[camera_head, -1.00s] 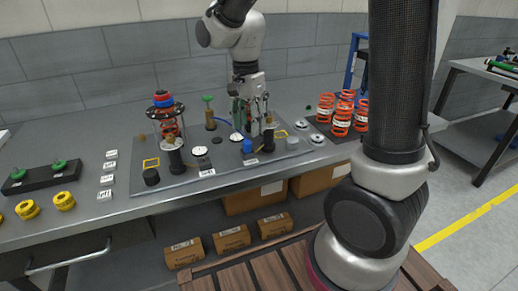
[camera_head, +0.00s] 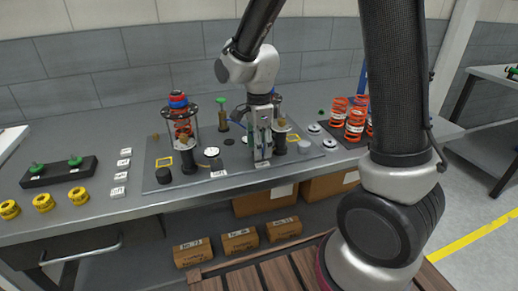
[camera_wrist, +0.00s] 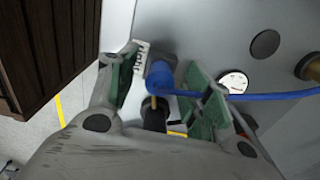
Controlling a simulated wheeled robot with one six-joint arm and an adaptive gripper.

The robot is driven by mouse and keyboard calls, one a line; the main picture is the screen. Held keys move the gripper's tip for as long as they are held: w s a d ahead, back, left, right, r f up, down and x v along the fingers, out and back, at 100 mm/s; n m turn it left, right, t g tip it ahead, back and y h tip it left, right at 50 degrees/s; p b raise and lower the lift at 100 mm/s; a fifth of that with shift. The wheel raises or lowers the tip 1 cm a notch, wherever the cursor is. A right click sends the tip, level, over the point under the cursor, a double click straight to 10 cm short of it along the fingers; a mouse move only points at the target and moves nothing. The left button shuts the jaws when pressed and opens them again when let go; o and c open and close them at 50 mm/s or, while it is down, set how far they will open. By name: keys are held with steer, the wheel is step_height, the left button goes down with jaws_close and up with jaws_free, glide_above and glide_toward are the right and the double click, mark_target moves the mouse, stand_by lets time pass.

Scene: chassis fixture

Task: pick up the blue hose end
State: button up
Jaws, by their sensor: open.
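The blue hose end (camera_wrist: 160,78) is a short blue cylinder in the wrist view, lying between the two fingers of my gripper (camera_wrist: 166,64). The thin blue hose (camera_wrist: 270,97) runs from it to the right, passing the right finger. My gripper is open, with a gap visible at the left finger; any contact at the right finger cannot be told. In the head view my gripper (camera_head: 262,150) points down at the front of the grey fixture plate (camera_head: 235,172) and hides the hose end. A bit of blue hose (camera_head: 237,124) shows behind it.
A black post (camera_head: 188,155) stands left of my gripper and another (camera_head: 280,143) stands close on its right. Spring assemblies with round tops (camera_head: 181,115) stand behind. Orange springs (camera_head: 355,120) are at the right. Yellow rings (camera_head: 43,202) and a black block (camera_head: 58,173) lie left.

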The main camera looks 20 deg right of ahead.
steer(key=shift+c, duration=0.3)
jaws_close()
